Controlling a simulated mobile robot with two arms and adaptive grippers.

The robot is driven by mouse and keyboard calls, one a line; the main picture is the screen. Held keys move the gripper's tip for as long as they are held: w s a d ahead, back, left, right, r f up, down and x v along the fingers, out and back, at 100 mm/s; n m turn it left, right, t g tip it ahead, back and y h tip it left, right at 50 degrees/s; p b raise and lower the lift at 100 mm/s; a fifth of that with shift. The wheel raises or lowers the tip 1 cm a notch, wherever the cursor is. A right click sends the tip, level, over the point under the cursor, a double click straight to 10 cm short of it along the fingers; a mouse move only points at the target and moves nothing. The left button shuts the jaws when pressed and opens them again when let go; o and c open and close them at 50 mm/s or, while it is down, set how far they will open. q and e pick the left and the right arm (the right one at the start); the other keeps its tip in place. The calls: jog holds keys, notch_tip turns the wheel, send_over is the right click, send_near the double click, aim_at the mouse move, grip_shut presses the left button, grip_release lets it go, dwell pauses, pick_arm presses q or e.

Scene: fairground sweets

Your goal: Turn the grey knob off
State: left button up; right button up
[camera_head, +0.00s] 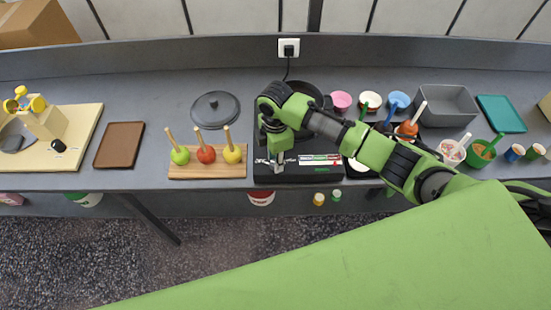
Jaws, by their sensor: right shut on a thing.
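A black hob (312,173) stands at the front edge of the counter, with a light display strip on its front panel. My right gripper (270,166) points down at the left part of this panel. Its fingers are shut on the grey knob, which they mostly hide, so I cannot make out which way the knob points. My right arm reaches in from the right and covers much of the hob. My left gripper is not in view.
A dark pan (308,91) is partly behind my arm. A lid (214,108) lies left of the hob. A board (205,174) holds three fruits on sticks. Cups, a grey bin (446,104) and a teal tray (501,114) are at right. A wall plug (289,48) is behind.

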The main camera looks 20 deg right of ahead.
jog(key=shift+w+r, duration=0.1)
jog(key=shift+r, duration=0.05)
dwell(0.3)
jog(key=o, duration=0.9)
jog(key=shift+o, duration=0.9)
notch_tip(320, 180, up, 12)
